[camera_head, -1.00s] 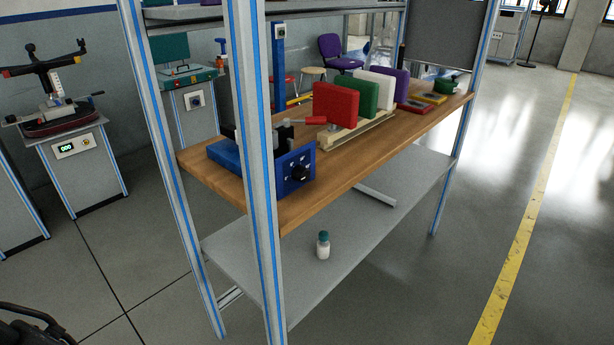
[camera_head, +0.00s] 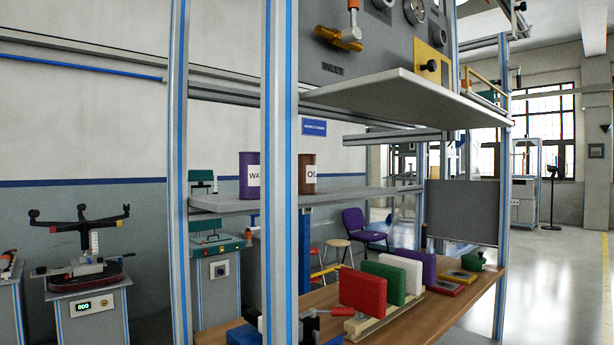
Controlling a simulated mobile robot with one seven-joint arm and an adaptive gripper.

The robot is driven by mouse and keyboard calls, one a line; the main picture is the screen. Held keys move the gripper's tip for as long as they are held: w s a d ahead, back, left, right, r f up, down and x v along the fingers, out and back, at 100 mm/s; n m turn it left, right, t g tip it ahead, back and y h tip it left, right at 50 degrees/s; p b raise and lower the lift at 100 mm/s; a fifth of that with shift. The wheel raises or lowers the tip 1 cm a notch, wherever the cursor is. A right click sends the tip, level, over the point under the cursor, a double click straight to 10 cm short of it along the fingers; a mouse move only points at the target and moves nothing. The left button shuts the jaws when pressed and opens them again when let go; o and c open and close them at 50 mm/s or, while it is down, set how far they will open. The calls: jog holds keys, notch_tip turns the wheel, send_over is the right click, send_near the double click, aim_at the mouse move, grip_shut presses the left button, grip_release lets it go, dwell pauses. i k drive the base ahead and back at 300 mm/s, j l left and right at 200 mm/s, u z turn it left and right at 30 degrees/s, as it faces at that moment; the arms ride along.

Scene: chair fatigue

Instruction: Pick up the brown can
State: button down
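A brown can (camera_head: 307,172) with a white label reading "OIL", partly cut off, stands upright on the grey middle shelf (camera_head: 228,205) of the rack. A rack post hides part of its left side. A purple can (camera_head: 247,178) with a white label stands on the same shelf, left of that post. My gripper does not show in the current view.
Rack posts (camera_head: 279,100) stand in front of the shelf. A grey panel (camera_head: 400,92) juts out above. Below, a wooden bench (camera_head: 400,322) holds red (camera_head: 362,291), green, white and purple blocks. Clear floor (camera_head: 545,290) lies at the right.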

aim_at(306, 162)
jog(key=i+l, duration=0.15)
jog(key=l, duration=0.2)
jog(key=i+l+u, duration=0.1)
jog(key=l, duration=0.3)
jog(key=i+l, duration=0.2)
jog(key=l, duration=0.15)
